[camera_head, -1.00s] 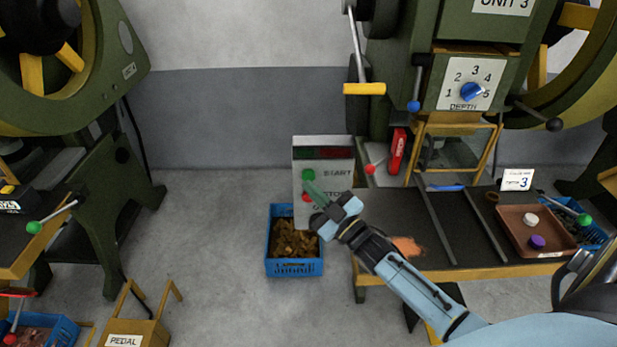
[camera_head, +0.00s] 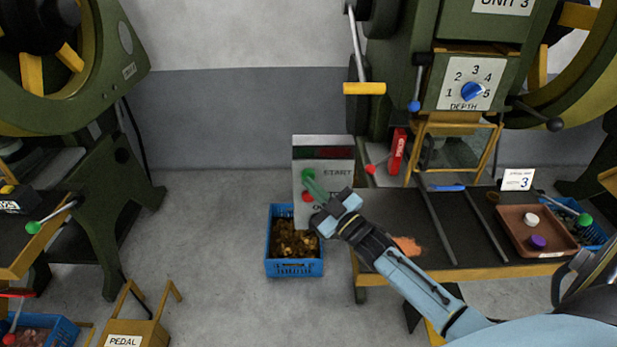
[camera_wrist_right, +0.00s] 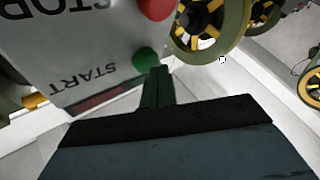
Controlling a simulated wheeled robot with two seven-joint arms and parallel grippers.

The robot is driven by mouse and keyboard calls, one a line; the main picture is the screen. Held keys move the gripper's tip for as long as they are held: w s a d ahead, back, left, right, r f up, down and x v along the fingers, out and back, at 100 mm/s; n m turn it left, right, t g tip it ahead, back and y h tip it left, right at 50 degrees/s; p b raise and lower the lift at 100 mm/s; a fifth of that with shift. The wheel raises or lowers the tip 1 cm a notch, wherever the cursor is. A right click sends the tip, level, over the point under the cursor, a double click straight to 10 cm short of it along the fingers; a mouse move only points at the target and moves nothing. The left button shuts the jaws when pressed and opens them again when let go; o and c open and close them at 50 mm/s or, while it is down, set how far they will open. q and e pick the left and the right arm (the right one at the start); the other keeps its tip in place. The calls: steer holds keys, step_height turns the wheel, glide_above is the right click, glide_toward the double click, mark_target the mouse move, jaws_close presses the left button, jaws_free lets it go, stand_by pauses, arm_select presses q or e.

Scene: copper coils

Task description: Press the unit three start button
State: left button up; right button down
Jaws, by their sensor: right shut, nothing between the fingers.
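The grey control panel (camera_head: 341,154) stands at the left end of the unit three bench. Its green start button (camera_head: 307,174) is at the upper left of the panel, with the red stop button (camera_head: 307,196) just below it. My right gripper (camera_head: 309,182) is shut and empty, its green fingertips in front of the panel by the start button. In the right wrist view, the fingertips (camera_wrist_right: 159,72) are close beside the green start button (camera_wrist_right: 145,59); I cannot tell whether they touch. The red stop button (camera_wrist_right: 156,7) is at the top. My left gripper is not in view.
The unit three press (camera_head: 440,30) rises behind the bench, with a blue depth knob (camera_head: 471,92). A blue crate (camera_head: 293,268) of copper-coloured scrap is on the floor below the panel. A brown tray (camera_head: 520,218) lies on the bench at right.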

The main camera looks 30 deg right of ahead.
steer(key=shift+w+d, duration=0.2)
steer(key=shift+w, duration=0.15)
stand_by(0.3)
steer(key=shift+s, duration=0.1)
steer(key=shift+s+a+p, duration=0.4)
steer(key=shift+s+a, duration=0.1)
steer(key=shift+s, duration=0.2)
steer(key=s+a, duration=0.1)
steer(key=s+p, duration=0.1)
steer(key=s+a+p, duration=0.1)
steer(key=s, duration=0.1)
steer(key=shift+s+a, duration=0.1)
steer(key=shift+a, duration=0.2)
stand_by(0.9)
